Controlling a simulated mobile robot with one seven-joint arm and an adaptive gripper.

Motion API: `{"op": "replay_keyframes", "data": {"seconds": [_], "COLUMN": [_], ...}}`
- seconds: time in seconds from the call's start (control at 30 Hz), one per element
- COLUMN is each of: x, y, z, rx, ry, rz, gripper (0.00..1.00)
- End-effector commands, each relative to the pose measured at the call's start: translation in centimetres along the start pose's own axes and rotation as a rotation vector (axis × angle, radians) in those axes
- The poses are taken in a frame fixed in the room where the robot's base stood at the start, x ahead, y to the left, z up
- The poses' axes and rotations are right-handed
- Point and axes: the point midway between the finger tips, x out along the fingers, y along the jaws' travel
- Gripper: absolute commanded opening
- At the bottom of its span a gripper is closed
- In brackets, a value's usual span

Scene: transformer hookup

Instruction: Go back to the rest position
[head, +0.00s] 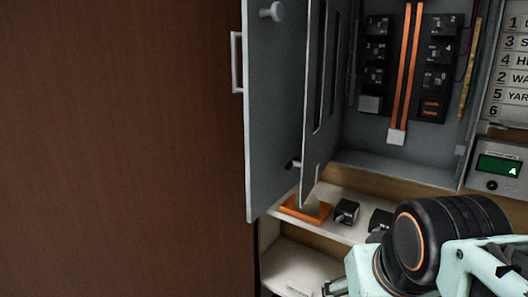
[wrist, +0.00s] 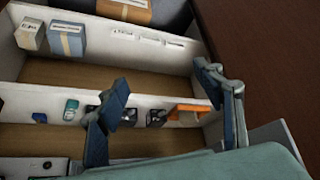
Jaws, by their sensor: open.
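My gripper (wrist: 163,78) is open and empty in the wrist view, its two dark fingers spread apart above the shelves. In the head view my arm fills the lower right corner, in front of the shelf (head: 285,262), and the fingers are not clearly shown there. The grey electrical panel (head: 425,165) stands open, with its door (head: 272,120) swung out to the left. Black breakers (head: 378,52) sit in two columns beside upright orange bars (head: 405,70).
An orange tray (head: 306,209) and black blocks (head: 346,211) stand on the shelf below the panel. A meter with a green display (head: 498,167) is at the right. Boxes (wrist: 66,39) sit on another shelf in the wrist view. A brown surface (head: 120,150) fills the left.

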Motion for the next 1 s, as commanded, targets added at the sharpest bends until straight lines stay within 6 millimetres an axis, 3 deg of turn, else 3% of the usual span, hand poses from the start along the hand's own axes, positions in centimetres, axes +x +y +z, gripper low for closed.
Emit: {"op": "replay_keyframes", "data": {"seconds": [0.03, 0.07, 0.1, 0.13, 1.0], "x": [0.8, 0.6, -1.8, -2.5, -21.5], "y": [-2.2, -3.2, -2.7, -2.6, -1.7], "z": [3.0, 4.0, 1.8, 1.2, -10.8], "rx": [-0.016, -0.024, -0.018, -0.017, -0.015], "ry": [-0.058, -0.086, -0.071, -0.07, -0.067], "rz": [-0.039, -0.058, -0.053, -0.051, -0.05], "gripper": [0.61, 0.61, 0.61, 0.61, 0.61]}}
